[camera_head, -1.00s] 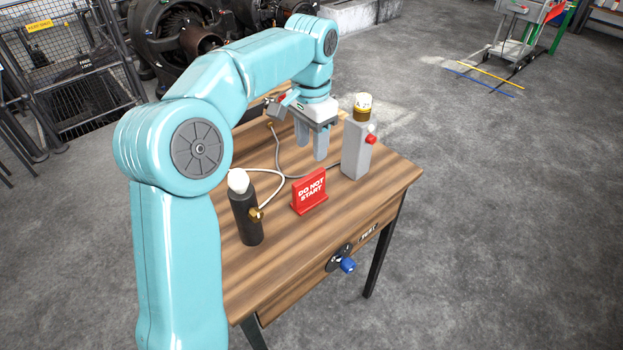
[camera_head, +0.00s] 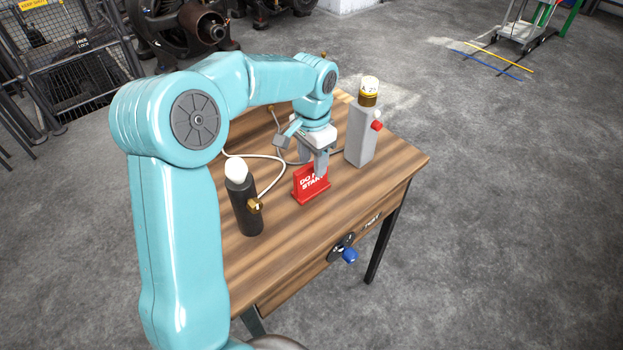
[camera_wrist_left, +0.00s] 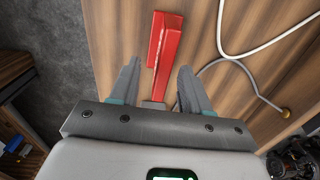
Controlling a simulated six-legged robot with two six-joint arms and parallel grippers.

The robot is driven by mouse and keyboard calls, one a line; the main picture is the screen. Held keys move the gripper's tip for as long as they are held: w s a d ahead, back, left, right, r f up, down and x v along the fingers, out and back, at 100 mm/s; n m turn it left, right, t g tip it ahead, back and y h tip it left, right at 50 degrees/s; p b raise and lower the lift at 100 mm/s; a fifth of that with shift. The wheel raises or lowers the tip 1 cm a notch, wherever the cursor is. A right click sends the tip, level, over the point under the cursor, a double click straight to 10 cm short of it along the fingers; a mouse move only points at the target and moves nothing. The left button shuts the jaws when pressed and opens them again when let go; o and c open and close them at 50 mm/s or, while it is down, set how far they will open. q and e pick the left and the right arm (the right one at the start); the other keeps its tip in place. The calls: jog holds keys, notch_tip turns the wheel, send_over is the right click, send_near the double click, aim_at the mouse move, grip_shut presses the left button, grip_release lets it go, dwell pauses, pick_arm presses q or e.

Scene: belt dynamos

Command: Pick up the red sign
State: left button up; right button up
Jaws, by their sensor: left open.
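The red sign (camera_head: 308,187), with white lettering partly hidden, stands upright on the wooden table (camera_head: 285,255). In the left wrist view the red sign (camera_wrist_left: 166,42) is seen from above as a narrow strip. My left gripper (camera_head: 313,168) is open and points down at the sign, with one finger in front of its lettered face. In the left wrist view the fingers of my left gripper (camera_wrist_left: 158,75) stand on either side of the sign's near end, with gaps on both sides. My right gripper is not in view.
A dark cylinder with a white top (camera_head: 243,205) stands left of the sign. A grey box with a yellow-banded top (camera_head: 361,135) stands behind and right. A pale cable (camera_wrist_left: 228,40) lies beside the sign. The table's front right is bare.

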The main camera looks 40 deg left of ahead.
aim_at(309, 166)
pick_arm(q)
jog(key=f, duration=0.4)
jog(key=shift+s+a, duration=0.25)
jog(key=shift+s, duration=0.05)
jog(key=shift+w+f, duration=0.1)
jog(key=shift+f, duration=0.4)
jog(key=shift+c, duration=0.3)
grip_shut()
jog(key=shift+r, duration=0.15)
